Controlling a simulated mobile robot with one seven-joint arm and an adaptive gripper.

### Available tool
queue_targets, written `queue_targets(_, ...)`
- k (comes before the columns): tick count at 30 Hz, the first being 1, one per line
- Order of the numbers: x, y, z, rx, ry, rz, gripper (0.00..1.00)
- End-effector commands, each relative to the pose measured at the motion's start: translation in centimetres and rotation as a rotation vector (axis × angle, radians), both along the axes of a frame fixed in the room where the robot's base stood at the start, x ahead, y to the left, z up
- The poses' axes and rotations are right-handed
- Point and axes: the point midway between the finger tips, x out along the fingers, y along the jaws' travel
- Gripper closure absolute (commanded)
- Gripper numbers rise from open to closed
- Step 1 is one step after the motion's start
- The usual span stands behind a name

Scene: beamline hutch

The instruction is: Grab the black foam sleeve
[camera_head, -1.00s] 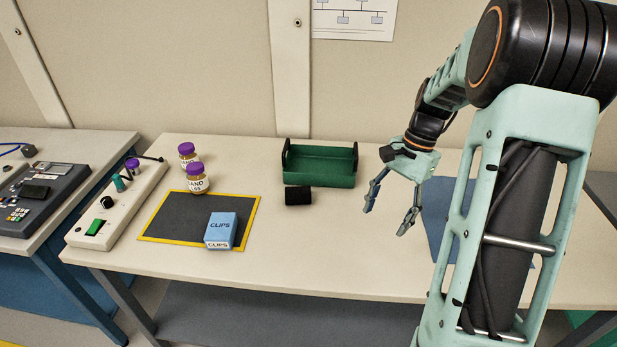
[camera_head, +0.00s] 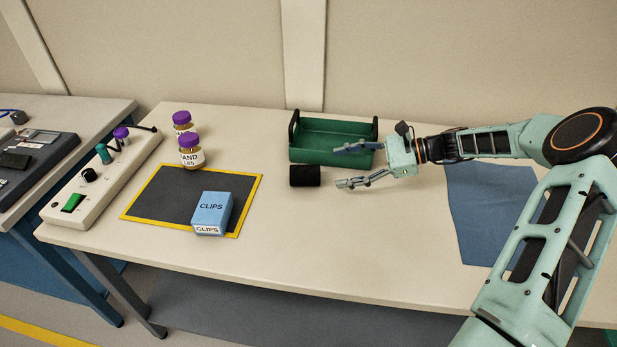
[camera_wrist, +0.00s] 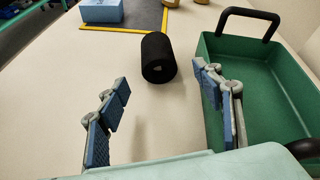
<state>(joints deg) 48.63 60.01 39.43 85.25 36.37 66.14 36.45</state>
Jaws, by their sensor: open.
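The black foam sleeve (camera_head: 305,176) lies on its side on the table, just in front of the green tray. In the wrist view the sleeve (camera_wrist: 158,58) shows its round end with a small hole, ahead of and between my fingers. My gripper (camera_head: 342,166) is open and empty, a short way to the right of the sleeve and pointing toward it. In the wrist view my gripper (camera_wrist: 165,88) has its fingers spread wide, with the right finger close to the tray's side. Nothing touches the sleeve except the table.
The green tray (camera_head: 333,157) with black handles stands behind the sleeve. A blue clips box (camera_head: 212,213) sits on a yellow-edged dark mat (camera_head: 165,196) to the left. Two purple-lidded jars (camera_head: 191,152) stand behind the mat. A blue cloth (camera_head: 490,225) lies at right. The front middle is bare.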

Motion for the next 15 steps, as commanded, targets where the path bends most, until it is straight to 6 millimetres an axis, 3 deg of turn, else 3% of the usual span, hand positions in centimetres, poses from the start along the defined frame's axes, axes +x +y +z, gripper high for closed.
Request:
queue_targets(3, 0.1, 2.0, -0.7, 0.001, 0.002, 0.005, 0.4)
queue_targets(11, 0.4, 4.2, -1.5, 0.0, 0.002, 0.004, 0.4)
queue_targets(15, 0.4, 6.2, -2.0, 0.001, 0.0, 0.007, 0.4)
